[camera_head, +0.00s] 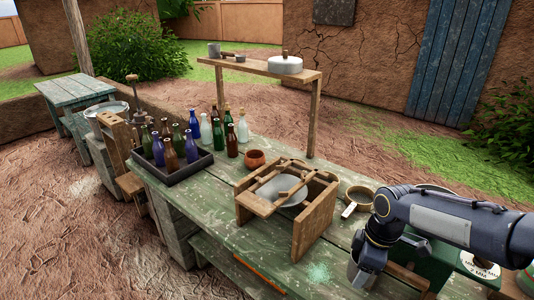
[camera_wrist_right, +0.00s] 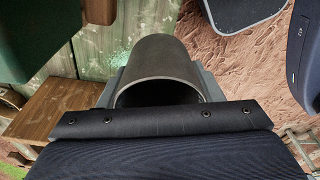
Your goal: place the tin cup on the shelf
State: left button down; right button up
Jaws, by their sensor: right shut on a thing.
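My right gripper (camera_head: 360,268) is low at the front right of the green worktable, pointing down. In the right wrist view it is shut on a grey metal cylinder with an open round end, which looks like the tin cup (camera_wrist_right: 158,66). In the head view the cup is mostly hidden by the gripper and cannot be told apart from it. The wooden shelf (camera_head: 255,68) stands on posts at the back of the table, far up and left of the gripper. My left gripper is out of view.
On the shelf stand a grey mug (camera_head: 214,50), a small pan (camera_head: 239,58) and a lidded pot (camera_head: 285,65). A wooden frame (camera_head: 314,222), a brass cup (camera_head: 358,200), a clay bowl (camera_head: 255,158) and a crate of bottles (camera_head: 178,177) crowd the table between.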

jog(key=w+a+r+m+t+h, duration=0.1)
jog(key=w+a+r+m, duration=0.1)
jog(key=w+m, duration=1.15)
jog(key=s+f, duration=0.4)
jog(key=f, duration=0.1)
jog(key=s+f, duration=0.4)
jog(key=f, duration=0.1)
jog(key=s+f, duration=0.3)
jog(key=f, duration=0.1)
jog(key=shift+s+f, duration=0.4)
jog(key=shift+w, duration=0.1)
